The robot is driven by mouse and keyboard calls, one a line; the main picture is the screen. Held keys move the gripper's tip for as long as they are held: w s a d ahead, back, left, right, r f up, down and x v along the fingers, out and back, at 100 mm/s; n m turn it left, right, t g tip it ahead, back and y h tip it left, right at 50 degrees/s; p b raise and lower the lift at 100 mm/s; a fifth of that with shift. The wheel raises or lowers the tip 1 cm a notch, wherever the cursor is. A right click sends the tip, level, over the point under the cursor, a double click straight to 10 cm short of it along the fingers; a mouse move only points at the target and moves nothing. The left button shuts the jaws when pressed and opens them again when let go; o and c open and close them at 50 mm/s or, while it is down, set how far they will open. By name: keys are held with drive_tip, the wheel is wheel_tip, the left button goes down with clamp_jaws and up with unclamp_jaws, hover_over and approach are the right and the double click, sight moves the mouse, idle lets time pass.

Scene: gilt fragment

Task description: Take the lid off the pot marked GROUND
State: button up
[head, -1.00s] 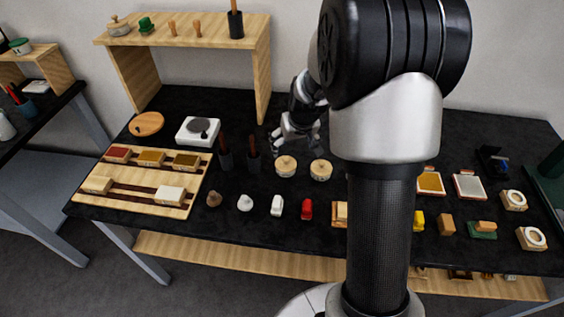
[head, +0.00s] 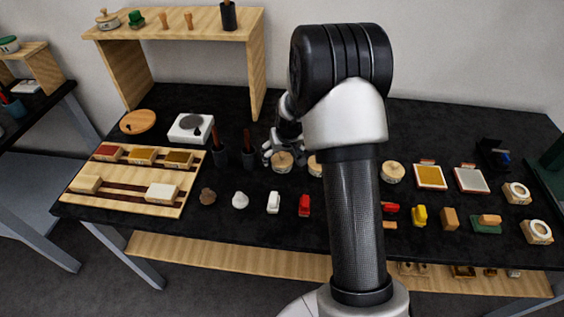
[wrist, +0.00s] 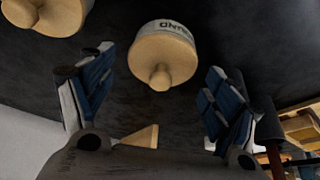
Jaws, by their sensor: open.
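A white pot (wrist: 178,27) with a round wooden lid (wrist: 160,62) and a knob is in the upper middle of the wrist view. Its lettering is upside down and partly cut off; what shows fits GROUND. In the head view the same lidded pot (head: 282,166) stands on the black table just in front of my gripper (head: 277,150). In the wrist view my gripper (wrist: 158,78) is open, its blue-padded fingers left and right of the lid knob, with nothing held. I cannot tell the height gap.
Another lidded pot (wrist: 50,14) is close by, at the wrist view's upper left; in the head view it (head: 315,166) is partly hidden by my arm. Dark cups with brown handles (head: 249,158) stand left of the gripper. Small coloured items line the front.

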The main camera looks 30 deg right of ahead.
drive_tip(key=shift+r, duration=0.15)
drive_tip(key=c, duration=0.9)
